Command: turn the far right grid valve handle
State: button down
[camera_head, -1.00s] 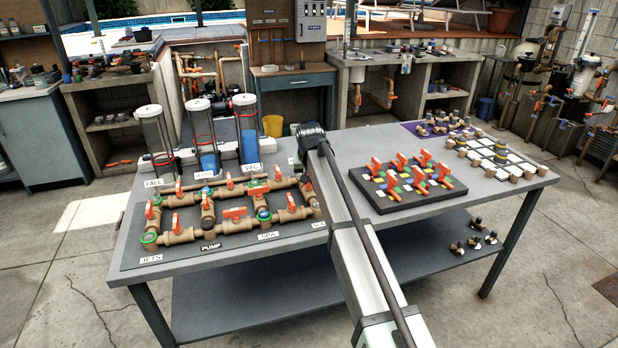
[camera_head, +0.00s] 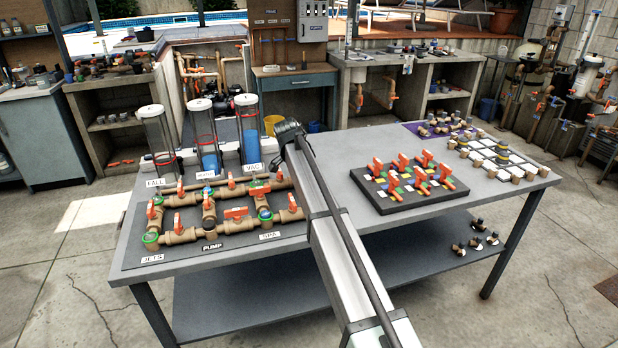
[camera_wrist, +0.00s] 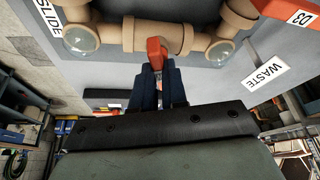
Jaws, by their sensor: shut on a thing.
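The pipe grid (camera_head: 175,237) is brown fittings with orange valve handles on a grey board at the left of the table. My arm crosses the grid's right end in the head view and hides the fittings there, along with my gripper. In the wrist view my gripper (camera_wrist: 158,76) has its two dark fingers closed around an orange valve handle (camera_wrist: 156,50). This handle stands on a tan pipe (camera_wrist: 178,34) between two round, glassy-ended fittings. The head view does not show which grid handle is held.
A black board (camera_head: 400,195) with several orange handles lies to the right of my arm. A tile grid (camera_head: 505,157) lies at the table's right end. Bare tabletop shows between my arm and the black board.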

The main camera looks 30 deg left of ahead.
jog(key=shift+a+m+g+h, duration=0.1)
jog(key=shift+m+g+h, duration=0.4)
jog(key=shift+m, duration=1.4)
jog(key=c, duration=1.2)
grip_release()
jog(key=shift+o, duration=0.2)
jog(key=v, duration=1.3)
jog(key=shift+a+r, duration=0.25)
jog(key=shift+r, duration=0.05)
